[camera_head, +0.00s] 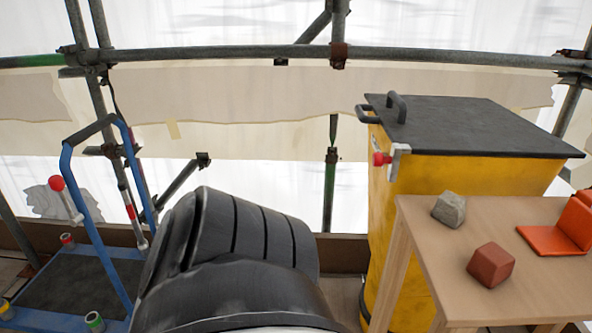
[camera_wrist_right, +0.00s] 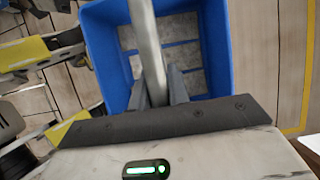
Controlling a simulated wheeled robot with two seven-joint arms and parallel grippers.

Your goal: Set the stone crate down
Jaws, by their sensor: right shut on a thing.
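The blue stone crate (camera_wrist_right: 218,50) shows from above in the right wrist view, with pale grey slabs (camera_wrist_right: 185,55) inside it. A grey bar (camera_wrist_right: 146,40) runs across its opening as a handle. My right gripper (camera_wrist_right: 162,90) is shut on this bar, and its dark fingers lie either side of it. The crate's near side is hidden behind the gripper. I cannot tell whether its base touches anything. The crate does not show in the head view. My left gripper is in neither view.
In the head view, a blue-framed trolley (camera_head: 66,170) stands at the left. A yellow bin (camera_head: 450,172) with a black lid is right of centre. A wooden table (camera_head: 440,250) in front of it carries a grey stone (camera_head: 449,210), a red-brown block (camera_head: 491,265) and an orange object (camera_head: 560,235).

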